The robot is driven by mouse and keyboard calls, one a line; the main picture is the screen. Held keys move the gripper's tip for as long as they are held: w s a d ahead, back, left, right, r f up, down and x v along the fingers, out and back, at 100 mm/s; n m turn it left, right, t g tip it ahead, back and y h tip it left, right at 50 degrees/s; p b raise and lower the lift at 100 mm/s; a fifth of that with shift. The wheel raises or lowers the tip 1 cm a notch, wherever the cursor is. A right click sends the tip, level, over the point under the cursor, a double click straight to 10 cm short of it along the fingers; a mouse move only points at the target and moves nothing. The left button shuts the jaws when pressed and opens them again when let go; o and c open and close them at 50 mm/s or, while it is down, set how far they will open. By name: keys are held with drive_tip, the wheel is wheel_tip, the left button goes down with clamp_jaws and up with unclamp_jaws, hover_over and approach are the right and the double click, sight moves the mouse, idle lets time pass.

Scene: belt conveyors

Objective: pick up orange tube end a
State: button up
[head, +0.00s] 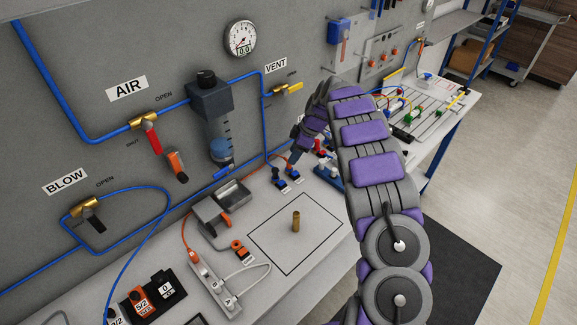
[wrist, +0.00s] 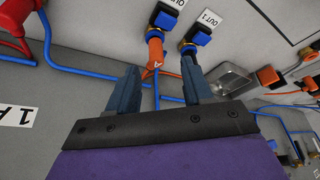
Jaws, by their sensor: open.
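The orange tube end a (wrist: 155,52), marked with a small A, shows in the wrist view between the tips of my gripper (wrist: 160,65). Its far end meets a blue and black fitting (wrist: 163,18) with an OUT label; whether it is seated there I cannot tell. Both blue-grey fingers are apart, with a gap visible on each side of the tube end. In the head view my gripper (head: 294,156) points down over the back of the bench, just above the labelled fittings (head: 281,184). The tube end is small and partly hidden there.
A second fitting, OUT 1 (wrist: 189,47), stands close beside the right finger. A red part (wrist: 15,25) and blue tubes are at the left. A metal tray (head: 232,195) and a brass cylinder (head: 296,221) in a marked square sit on the bench. The wall panel is close behind.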

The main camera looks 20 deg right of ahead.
sight(289, 167)
drive_tip(key=x, duration=0.3)
drive_tip(key=b+x, duration=0.1)
drive_tip(key=x, duration=0.1)
drive_tip(key=shift+w+f, duration=0.3)
drive_tip(key=shift+f, duration=0.05)
drive_tip(key=shift+r, duration=0.1)
drive_tip(key=shift+c, duration=0.2)
drive_tip(key=shift+d, duration=0.1)
drive_tip(key=shift+c, duration=0.7)
clamp_jaws()
